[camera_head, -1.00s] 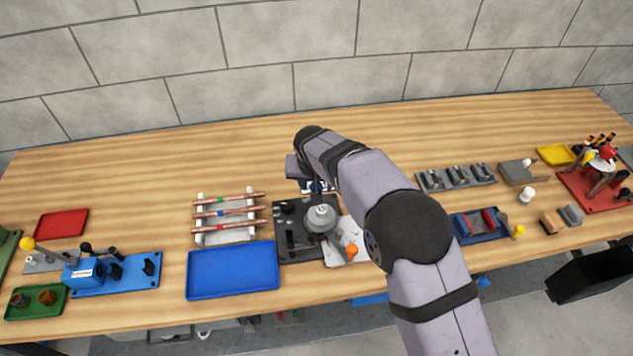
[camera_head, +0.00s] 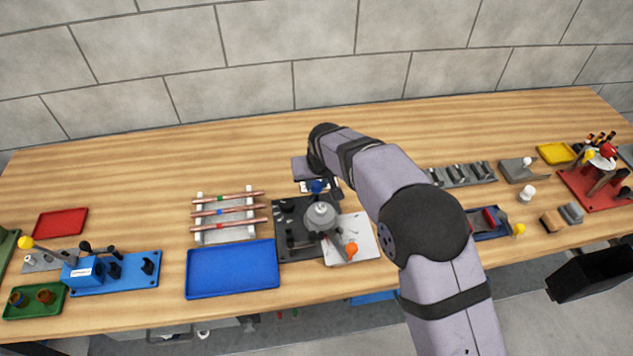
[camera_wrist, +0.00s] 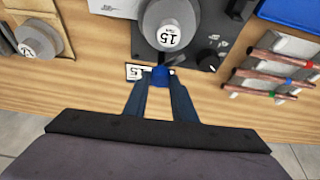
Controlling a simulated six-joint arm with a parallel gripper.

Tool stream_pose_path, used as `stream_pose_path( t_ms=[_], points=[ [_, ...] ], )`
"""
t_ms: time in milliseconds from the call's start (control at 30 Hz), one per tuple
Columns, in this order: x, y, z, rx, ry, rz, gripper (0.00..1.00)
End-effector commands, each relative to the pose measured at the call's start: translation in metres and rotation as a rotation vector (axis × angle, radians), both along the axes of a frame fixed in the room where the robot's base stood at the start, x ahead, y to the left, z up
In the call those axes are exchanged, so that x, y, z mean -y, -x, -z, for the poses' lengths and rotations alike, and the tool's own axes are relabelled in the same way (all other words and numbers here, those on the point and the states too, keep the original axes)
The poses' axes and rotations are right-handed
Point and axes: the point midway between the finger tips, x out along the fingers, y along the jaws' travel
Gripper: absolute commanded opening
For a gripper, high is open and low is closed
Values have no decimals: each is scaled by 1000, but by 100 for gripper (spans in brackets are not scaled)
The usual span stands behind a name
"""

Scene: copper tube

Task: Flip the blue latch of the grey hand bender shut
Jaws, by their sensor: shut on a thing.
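The grey hand bender (camera_head: 320,216) stands on a black base plate (camera_head: 285,247) near the bench's middle, with an orange-tipped handle (camera_head: 351,248) toward the front. Its blue latch (camera_head: 318,186) shows as a blue knob at the back of the bender. My gripper (camera_wrist: 160,84) is shut on the latch knob. In the head view my gripper (camera_head: 321,188) is partly hidden by my own wrist. The latch's pivot end is hard to make out.
A blue tray (camera_head: 233,270) lies left of the base plate, with a white rack (camera_head: 199,224) of copper tubes behind it. A white sheet (camera_head: 365,238) lies to the right. A second grey die (camera_wrist: 38,38) shows in the wrist view.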

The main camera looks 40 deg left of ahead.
Motion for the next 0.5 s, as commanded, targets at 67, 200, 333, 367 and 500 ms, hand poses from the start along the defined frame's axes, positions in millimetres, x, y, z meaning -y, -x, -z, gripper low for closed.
stream_pose_path(
  t_ms=[67, 200, 333, 367, 500],
  points=[
    [1, -2, 0, -1, -3, -64, 2],
    [1, -3, 1, 1, -5, -195, 2],
    [1, -4, 2, 1, -6, -319, 2],
    [2, -4, 2, 1, -5, -347, 2],
    [1, -5, 1, 2, -5, -473, 2]
  ],
)
